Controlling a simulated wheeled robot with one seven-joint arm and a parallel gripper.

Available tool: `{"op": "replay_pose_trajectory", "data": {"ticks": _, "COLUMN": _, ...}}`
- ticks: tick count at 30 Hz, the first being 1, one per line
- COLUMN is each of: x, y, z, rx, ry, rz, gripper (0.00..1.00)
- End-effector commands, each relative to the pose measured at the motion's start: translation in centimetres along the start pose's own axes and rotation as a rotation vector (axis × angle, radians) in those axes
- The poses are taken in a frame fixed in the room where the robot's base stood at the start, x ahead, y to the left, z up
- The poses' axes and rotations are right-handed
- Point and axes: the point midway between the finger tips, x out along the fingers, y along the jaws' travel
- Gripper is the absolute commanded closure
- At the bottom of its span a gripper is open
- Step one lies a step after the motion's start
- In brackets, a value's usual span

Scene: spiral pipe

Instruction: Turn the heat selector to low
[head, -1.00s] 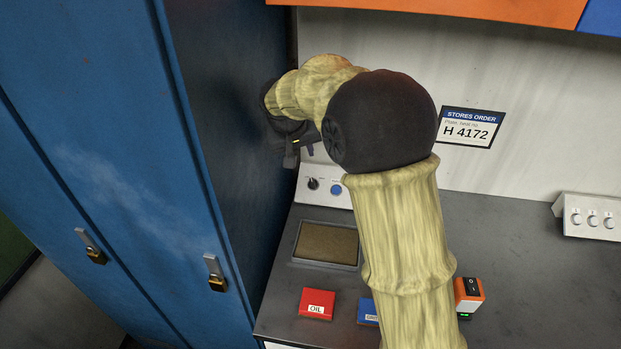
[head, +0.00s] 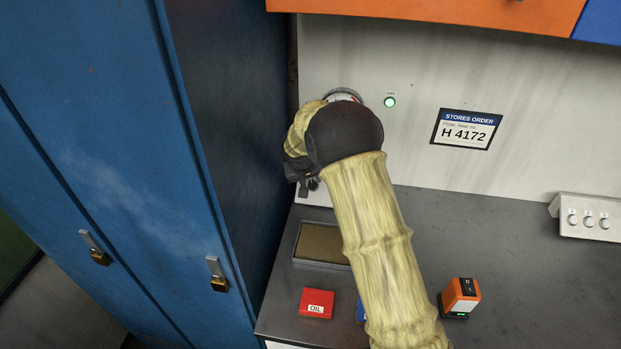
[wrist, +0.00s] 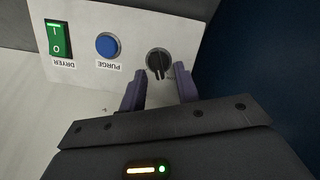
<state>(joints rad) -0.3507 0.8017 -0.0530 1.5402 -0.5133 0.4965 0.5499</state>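The heat selector appears to be the black rotary knob (wrist: 159,63) on the white control panel (wrist: 128,23) in the wrist view. It has a raised grip bar; the print beside it is too small to read. My gripper (wrist: 160,86) is open, its two purple-grey fingers apart and empty. The fingertips are just below the knob in the picture, one toward each side; I cannot tell if they touch it. In the head view my gripper (head: 306,182) is in front of the panel (head: 315,197) and covers most of it.
A blue PURGE button (wrist: 108,45) and a green DRYER switch (wrist: 60,39) are left of the knob. The tall blue locker (head: 235,130) stands close to my gripper's left. A red OIL box (head: 316,302) and an orange switch box (head: 461,296) sit on the grey bench (head: 490,245).

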Motion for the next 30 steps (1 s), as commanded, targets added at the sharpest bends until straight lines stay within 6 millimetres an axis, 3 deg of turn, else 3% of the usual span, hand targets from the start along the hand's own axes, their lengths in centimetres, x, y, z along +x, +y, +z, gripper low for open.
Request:
{"op": "replay_pose_trajectory", "data": {"ticks": 11, "x": 0.77, "y": 0.03, "z": 0.03, "rx": 0.000, "ry": 0.000, "rz": 0.000, "gripper": 0.68}}
{"op": "replay_pose_trajectory", "data": {"ticks": 16, "x": 0.76, "y": 0.00, "z": 0.04, "rx": 0.000, "ry": -0.001, "rz": 0.000, "gripper": 1.00}}
{"op": "replay_pose_trajectory", "data": {"ticks": 23, "x": 0.79, "y": -0.08, "z": 0.08, "rx": -0.014, "ry": -0.001, "rz": 0.002, "gripper": 1.00}}
{"op": "replay_pose_trajectory", "data": {"ticks": 30, "x": 0.89, "y": -0.38, "z": 0.13, "rx": -0.191, "ry": -0.001, "rz": 0.035, "gripper": 1.00}}
